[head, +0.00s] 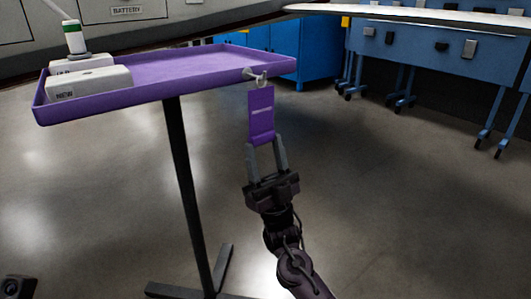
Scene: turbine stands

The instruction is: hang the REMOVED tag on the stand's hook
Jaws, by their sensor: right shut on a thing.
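The purple tag (262,112) hangs upright in front of me, its lower end between the fingers of my right gripper (265,143), which is shut on it. No lettering on it can be read. The stand is a purple tray (190,85) on a dark post. A small metal hook (256,76) sticks out from the tray's right front edge. The tag's top end is just below the hook in the picture. I cannot tell whether the tag's loop is around the hook or only close to it. My left gripper is not in view.
White boxes, one marked NEW (88,84), sit at the tray's left end, with a white and green cylinder (74,40) behind. The dark post (186,180) stands on a low foot. Blue cabinets (322,50) and wheeled blue racks (440,55) stand behind. The floor to the right is clear.

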